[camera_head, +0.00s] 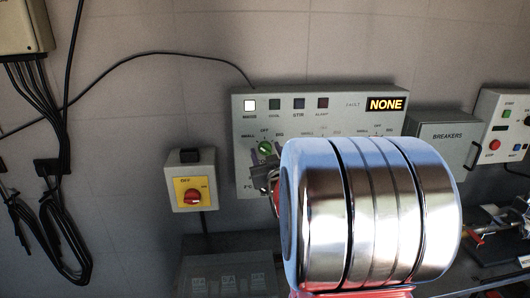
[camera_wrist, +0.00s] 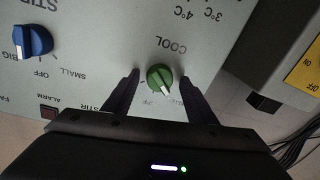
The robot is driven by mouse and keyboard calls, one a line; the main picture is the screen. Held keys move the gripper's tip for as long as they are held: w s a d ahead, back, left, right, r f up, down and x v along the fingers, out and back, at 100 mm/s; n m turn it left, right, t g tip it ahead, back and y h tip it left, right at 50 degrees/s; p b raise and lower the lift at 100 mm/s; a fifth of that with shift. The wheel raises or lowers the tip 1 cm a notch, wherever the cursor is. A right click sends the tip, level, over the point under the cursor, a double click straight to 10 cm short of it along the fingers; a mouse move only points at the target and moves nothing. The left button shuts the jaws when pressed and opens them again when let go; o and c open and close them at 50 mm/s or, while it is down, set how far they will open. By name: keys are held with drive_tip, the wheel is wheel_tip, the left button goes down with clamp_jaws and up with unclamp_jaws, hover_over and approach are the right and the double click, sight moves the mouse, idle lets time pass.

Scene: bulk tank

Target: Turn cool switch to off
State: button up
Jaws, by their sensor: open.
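The cool switch is a green knob with a white pointer on the grey control panel (camera_head: 355,103). In the wrist view the green knob (camera_wrist: 158,77) sits under the upside-down word COOL, its white mark pointing down and right. Lettering below it is partly covered. My gripper (camera_wrist: 159,75) is open, with one dark finger on each side of the knob. I cannot tell if either finger touches it. In the head view the green knob (camera_head: 265,148) shows below the OFF label, and my metallic arm hides most of my gripper.
A blue stir knob (camera_wrist: 33,41) is left in the wrist view. A yellow-faced box with a red rotary switch (camera_head: 191,193) hangs left of the panel. A breakers box (camera_head: 443,145) and another button box (camera_head: 500,127) are at the right. Black cables hang at the far left.

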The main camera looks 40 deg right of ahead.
drive_tip(key=c, duration=1.1)
drive_tip(key=shift+o, duration=0.2)
drive_tip(key=shift+m, duration=0.4)
drive_tip(key=m, duration=0.5)
drive_tip(key=shift+f, duration=0.1)
drive_tip(key=shift+s+f+m+h, duration=0.1)
drive_tip(key=shift+m+h, duration=0.2)
drive_tip(key=shift+m, duration=1.9)
drive_tip(key=o, duration=1.1)
drive_tip(key=shift+c, duration=0.2)
